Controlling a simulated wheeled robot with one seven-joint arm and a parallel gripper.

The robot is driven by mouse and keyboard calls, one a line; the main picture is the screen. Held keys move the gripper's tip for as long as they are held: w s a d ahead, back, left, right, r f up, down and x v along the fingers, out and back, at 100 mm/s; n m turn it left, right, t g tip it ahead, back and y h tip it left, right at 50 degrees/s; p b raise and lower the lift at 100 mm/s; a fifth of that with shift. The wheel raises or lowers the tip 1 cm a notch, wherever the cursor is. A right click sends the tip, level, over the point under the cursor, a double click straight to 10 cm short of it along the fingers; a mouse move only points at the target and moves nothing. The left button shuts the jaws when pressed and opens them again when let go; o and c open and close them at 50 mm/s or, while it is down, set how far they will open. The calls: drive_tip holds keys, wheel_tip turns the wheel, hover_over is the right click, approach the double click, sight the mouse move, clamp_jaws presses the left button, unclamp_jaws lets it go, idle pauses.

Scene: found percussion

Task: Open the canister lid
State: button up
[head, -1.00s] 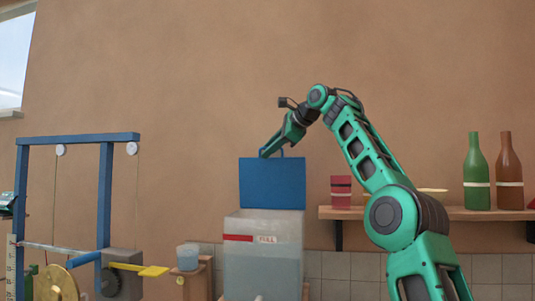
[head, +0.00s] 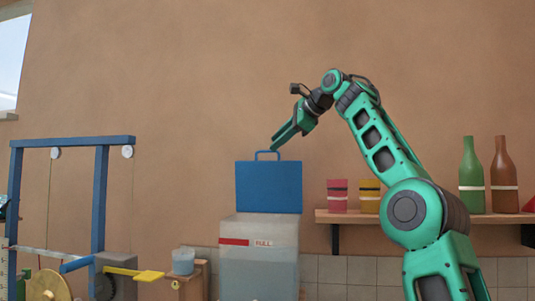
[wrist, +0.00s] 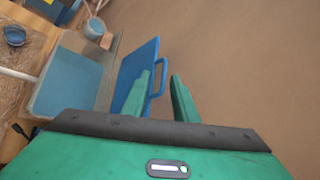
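The canister (head: 258,265) is a translucent box with a red stripe and a "FULL" label, low in the middle of the head view. Its blue lid (head: 268,188) stands upright above the canister's top, swung open, with a loop handle (head: 267,153) at its upper edge. In the wrist view the canister's open top (wrist: 70,85) and the upright lid (wrist: 136,62) show at left. My gripper (head: 280,146) is just above and right of the handle, fingers apart. In the wrist view the fingers (wrist: 165,82) are open and empty, close to the handle (wrist: 159,78).
A blue frame (head: 72,143) with pulleys and a yellow lever (head: 145,274) stand at left. A small cup (head: 183,261) sits on a wooden stand beside the canister. A shelf (head: 430,216) at right bears cans and bottles.

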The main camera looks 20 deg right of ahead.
drive_tip(key=v, duration=0.3)
drive_tip(key=shift+s+r, duration=0.1)
idle(0.5)
